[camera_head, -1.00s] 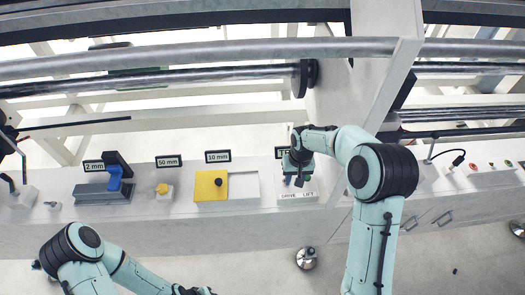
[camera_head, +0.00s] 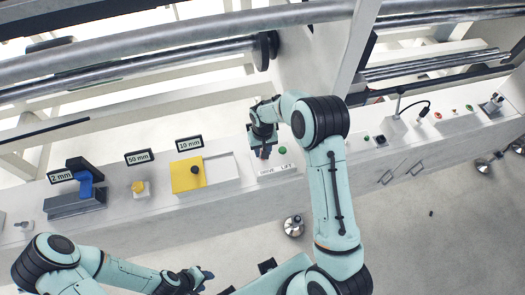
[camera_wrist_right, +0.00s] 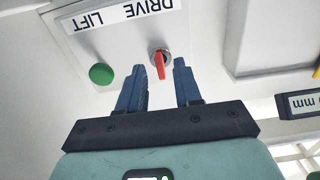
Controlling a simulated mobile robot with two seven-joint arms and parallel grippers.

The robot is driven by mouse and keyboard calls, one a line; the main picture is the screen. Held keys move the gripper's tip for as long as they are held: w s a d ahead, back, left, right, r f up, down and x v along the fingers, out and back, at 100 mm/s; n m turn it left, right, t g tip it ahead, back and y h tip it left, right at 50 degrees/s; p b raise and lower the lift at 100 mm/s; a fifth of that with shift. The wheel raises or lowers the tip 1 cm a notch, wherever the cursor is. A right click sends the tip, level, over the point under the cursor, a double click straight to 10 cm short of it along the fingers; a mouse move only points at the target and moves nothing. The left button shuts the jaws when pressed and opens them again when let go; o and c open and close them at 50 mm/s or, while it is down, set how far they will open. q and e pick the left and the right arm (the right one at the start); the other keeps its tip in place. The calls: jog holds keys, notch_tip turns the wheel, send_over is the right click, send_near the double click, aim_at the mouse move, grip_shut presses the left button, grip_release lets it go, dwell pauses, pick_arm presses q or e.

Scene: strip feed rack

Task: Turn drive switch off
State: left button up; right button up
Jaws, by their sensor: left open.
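The drive switch (camera_wrist_right: 160,64) is a small red lever on a round metal base, by the word DRIVE on the white label plate (camera_wrist_right: 118,14), which appears upside down in the right wrist view. My right gripper (camera_wrist_right: 158,72) is open, its blue fingertips on either side of the red lever with gaps visible. Whether they reach its depth I cannot tell. In the head view my right gripper (camera_head: 263,152) is at the DRIVE LIFT plate (camera_head: 276,168) and hides the switch. My left gripper (camera_head: 205,276) is open and empty, low in the view, away from the rack.
A green button (camera_wrist_right: 101,74) sits beside the switch, by the word LIFT. Left along the ledge are a yellow plate (camera_head: 184,178), a yellow knob (camera_head: 138,187) and a blue-handled block (camera_head: 85,190).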

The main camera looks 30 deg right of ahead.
jog(key=shift+f, duration=0.65)
grip_shut()
